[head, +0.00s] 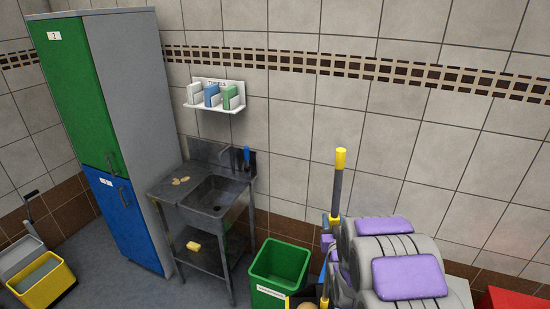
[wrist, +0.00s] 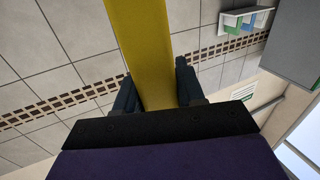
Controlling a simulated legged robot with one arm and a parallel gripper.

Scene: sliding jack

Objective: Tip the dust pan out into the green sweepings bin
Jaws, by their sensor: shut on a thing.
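The green sweepings bin (head: 281,262) stands open on the floor right of the sink, with a white label on its front. My gripper (head: 328,243) is beside it on the right, shut on the upright handle (head: 338,190) of the dust pan, which has a yellow top. In the wrist view the yellow handle (wrist: 145,40) runs between the fingers of my gripper (wrist: 155,88). A dark part with a yellow edge, seemingly the dust pan (head: 293,302), shows low at the bin's right front, mostly cut off. A brownish bit shows there; the bin's contents are not clear.
A metal sink (head: 215,194) stands behind and left of the bin, beside a green and blue cabinet (head: 130,130). A yellow and grey mop bucket (head: 45,283) is at far left. A red object (head: 508,299) is at lower right. Floor left of the bin is clear.

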